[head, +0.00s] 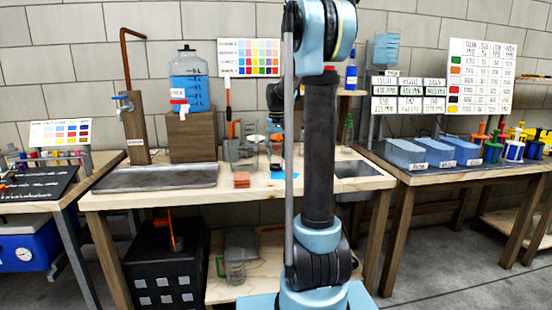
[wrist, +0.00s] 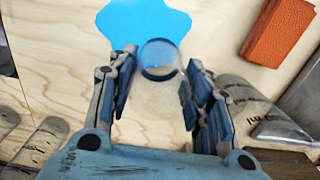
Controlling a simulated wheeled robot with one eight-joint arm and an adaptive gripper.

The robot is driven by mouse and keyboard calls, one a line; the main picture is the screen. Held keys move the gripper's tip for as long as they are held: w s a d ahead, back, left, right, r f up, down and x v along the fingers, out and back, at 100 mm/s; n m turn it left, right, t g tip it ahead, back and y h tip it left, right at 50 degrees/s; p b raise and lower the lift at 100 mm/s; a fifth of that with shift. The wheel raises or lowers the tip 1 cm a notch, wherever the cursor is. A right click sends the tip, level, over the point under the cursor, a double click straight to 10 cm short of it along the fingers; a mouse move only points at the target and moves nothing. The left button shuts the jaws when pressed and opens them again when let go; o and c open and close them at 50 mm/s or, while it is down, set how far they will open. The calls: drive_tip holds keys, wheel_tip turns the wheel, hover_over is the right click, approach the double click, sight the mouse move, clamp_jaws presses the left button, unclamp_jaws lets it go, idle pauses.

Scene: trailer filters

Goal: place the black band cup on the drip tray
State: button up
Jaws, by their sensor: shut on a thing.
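My gripper (wrist: 155,98) is shut on a clear cup (wrist: 160,60), whose round end with a dark edge shows between the fingers in the wrist view. The cup is over or near the blue star-shaped mat (wrist: 145,22); the height of the gap is unclear. In the head view my arm partly hides the gripper (head: 276,138), near the middle of the bench. The grey metal tray (head: 155,177), which looks like the drip tray, lies bare on the bench's left part, below the tap. The cup's band is hard to make out.
Orange sponges (head: 241,180) lie between the grey tray and the blue mat (head: 284,176). A grey tool holder (head: 231,150) and clear vessels stand behind. A water jug (head: 189,82) sits on a wooden block. A sink (head: 358,178) is at the right.

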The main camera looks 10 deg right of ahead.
drive_tip(key=shift+f, duration=0.7)
drive_tip(key=o, duration=1.2)
drive_tip(key=shift+o, duration=0.2)
drive_tip(key=shift+r, duration=0.1)
